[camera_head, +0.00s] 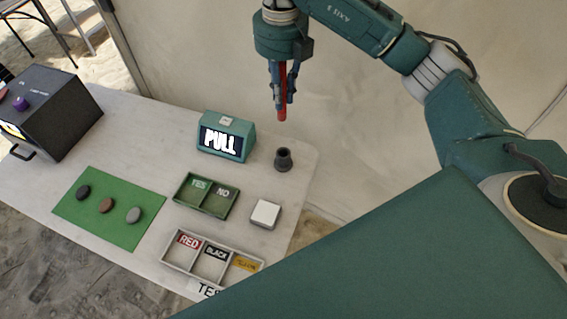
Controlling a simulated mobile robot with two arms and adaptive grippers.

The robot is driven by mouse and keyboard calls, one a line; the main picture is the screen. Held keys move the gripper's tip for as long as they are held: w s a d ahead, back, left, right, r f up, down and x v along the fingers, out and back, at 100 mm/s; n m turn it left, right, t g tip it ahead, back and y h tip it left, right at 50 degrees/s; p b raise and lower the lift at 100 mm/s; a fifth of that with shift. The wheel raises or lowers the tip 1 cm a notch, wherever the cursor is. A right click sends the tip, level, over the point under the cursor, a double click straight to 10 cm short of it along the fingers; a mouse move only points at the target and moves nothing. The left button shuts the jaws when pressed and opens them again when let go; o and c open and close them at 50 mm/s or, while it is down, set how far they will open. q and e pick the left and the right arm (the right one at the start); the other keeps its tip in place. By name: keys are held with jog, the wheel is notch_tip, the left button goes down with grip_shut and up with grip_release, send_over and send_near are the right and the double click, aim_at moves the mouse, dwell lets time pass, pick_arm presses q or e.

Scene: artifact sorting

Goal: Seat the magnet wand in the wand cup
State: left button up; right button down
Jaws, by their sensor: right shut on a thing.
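The magnet wand, dark with a red tip (282,113), points straight down from my right gripper (281,88). My right gripper is shut on it and holds it in the air, above the table. The wand cup (283,161) is a small dark round cup standing upright near the table's back right edge. In the picture the wand's tip is directly above the cup, with a clear gap between them. My left gripper does not show.
The white table (147,140) carries a green "PULL" box (227,130), a green YES/NO tray (205,210), a sorting tray (167,252), a pale square block (265,213) and a green mat (108,232) with three stones. A dark machine (70,115) stands at the left.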

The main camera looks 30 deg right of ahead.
jog(key=shift+w+d+f+m, duration=0.15)
jog(key=shift+w+d+m, duration=0.05)
jog(key=shift+m, duration=0.9)
jog(key=shift+w+d+m, duration=0.1)
jog(key=shift+d+m, duration=0.05)
jog(key=shift+m, duration=0.55)
jog(key=shift+f+m, duration=0.25)
jog(key=shift+m, duration=0.15)
notch_tip(320, 180, down, 5)
jog(key=shift+f+b, duration=0.1)
jog(key=shift+b, duration=0.3)
notch_tip(320, 180, down, 14)
jog(key=p, duration=0.2)
jog(key=shift+w+d+f+p, duration=0.1)
jog(key=shift+f+p, duration=0.15)
jog(key=shift+p, duration=0.05)
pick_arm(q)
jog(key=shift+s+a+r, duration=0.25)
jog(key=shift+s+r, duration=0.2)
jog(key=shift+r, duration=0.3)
